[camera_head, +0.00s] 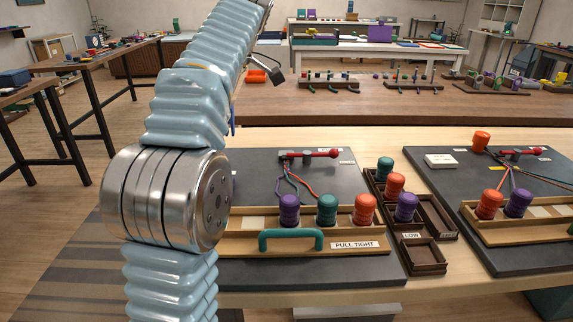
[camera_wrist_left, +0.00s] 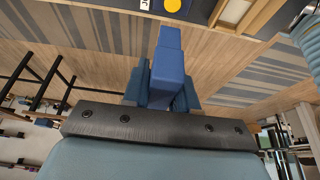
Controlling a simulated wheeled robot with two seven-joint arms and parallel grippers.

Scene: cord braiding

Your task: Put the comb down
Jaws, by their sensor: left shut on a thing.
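In the head view my left arm rises in front of the left board and hides the gripper; only a thin blue edge shows beside the arm. The left braiding board (camera_head: 330,270) lies on the table, with purple (camera_head: 289,209), teal (camera_head: 326,209) and red (camera_head: 365,209) bobbins in its wooden rack. My right gripper is out of view.
A teal handle (camera_head: 291,236) stands at the front of the rack. A dark divided tray (camera_head: 424,256) with several bobbins lies between the boards. A second board (camera_head: 500,255) is at the right. Cords run from a red-handled clamp (camera_head: 318,154). The wooden table strip (camera_head: 440,291) is clear.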

